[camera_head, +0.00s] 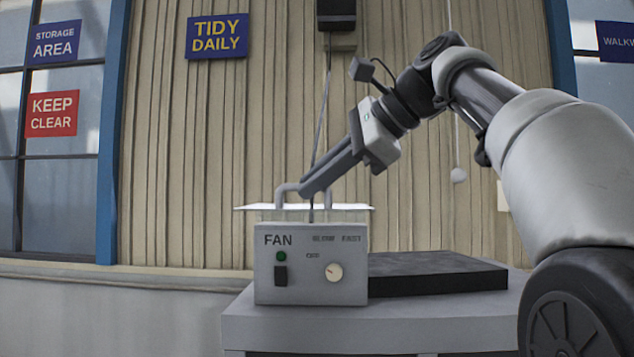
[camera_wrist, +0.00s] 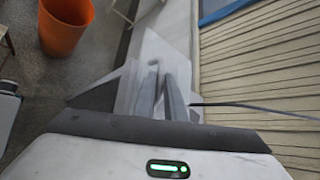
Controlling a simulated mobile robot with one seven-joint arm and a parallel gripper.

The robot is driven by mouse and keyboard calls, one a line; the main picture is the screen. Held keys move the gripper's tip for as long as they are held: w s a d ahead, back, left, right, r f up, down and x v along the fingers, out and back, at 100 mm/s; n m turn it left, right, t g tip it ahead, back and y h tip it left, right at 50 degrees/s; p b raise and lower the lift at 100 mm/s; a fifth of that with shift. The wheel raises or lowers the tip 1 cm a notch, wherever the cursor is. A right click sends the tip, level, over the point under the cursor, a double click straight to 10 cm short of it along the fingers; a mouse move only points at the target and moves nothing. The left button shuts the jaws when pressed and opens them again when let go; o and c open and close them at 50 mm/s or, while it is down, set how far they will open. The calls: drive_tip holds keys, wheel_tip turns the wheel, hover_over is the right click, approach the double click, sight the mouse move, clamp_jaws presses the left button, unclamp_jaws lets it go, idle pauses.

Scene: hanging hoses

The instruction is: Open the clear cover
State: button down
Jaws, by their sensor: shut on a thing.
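The clear cover (camera_head: 350,207) shows in the head view as a thin, pale, nearly level sheet above a grey box marked FAN (camera_head: 310,290). A grey bar handle (camera_head: 283,193) rises from the cover's top. My gripper (camera_head: 305,192) reaches down from the upper right and is shut on the handle, its fingers hiding part of it. In the wrist view my fingers (camera_wrist: 160,85) lie close together over a pale sheet, and the grip itself is hard to make out. A see-through band lies between the sheet and the box front; I cannot tell whether the cover touches the box.
The box stands on a grey bench (camera_head: 400,325) beside a dark flat slab (camera_head: 437,276). A thin cord (camera_head: 322,115) hangs behind my fingers from a dark unit (camera_head: 336,14). A pale knob (camera_head: 459,176) hangs on another cord. An orange bin (camera_wrist: 66,25) stands on the floor.

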drive_tip(key=shift+w+d+f, duration=0.2)
drive_tip(key=shift+w+f, duration=0.1)
drive_tip(key=c, duration=2.3)
unclamp_jaws()
drive_tip(key=o, duration=0.5)
drive_tip(key=shift+w+f, duration=0.1)
drive_tip(key=shift+w, duration=0.35)
drive_tip(key=shift+s+a, duration=0.15)
drive_tip(key=shift+s, duration=0.1)
drive_tip(key=shift+r, duration=0.2)
